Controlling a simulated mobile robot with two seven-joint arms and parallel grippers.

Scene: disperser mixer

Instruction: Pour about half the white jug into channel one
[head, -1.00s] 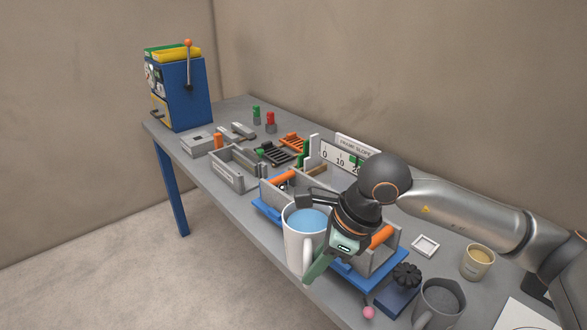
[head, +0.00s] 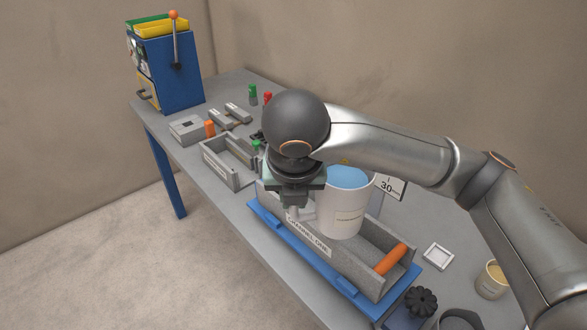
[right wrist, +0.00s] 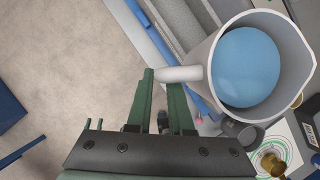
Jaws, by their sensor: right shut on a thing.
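The white jug (head: 345,207) holds blue liquid and stands over the grey trough labelled channel one (head: 309,239) in the head view. It looks upright or nearly so; whether it touches the trough cannot be told. My right gripper (right wrist: 163,88) is shut on the jug's handle (right wrist: 180,74), with its green fingers on either side in the right wrist view. The blue liquid (right wrist: 246,68) shows inside the jug there, below the rim. No liquid is seen leaving the jug. My left gripper is not in view.
The channel rests on a blue base (head: 320,268) at the table's front edge. An orange cylinder (head: 391,259) lies at its near end. A black knob (head: 421,300), a tan cup (head: 491,281) and a white square dish (head: 438,256) stand at right. A blue lever machine (head: 168,75) stands far left.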

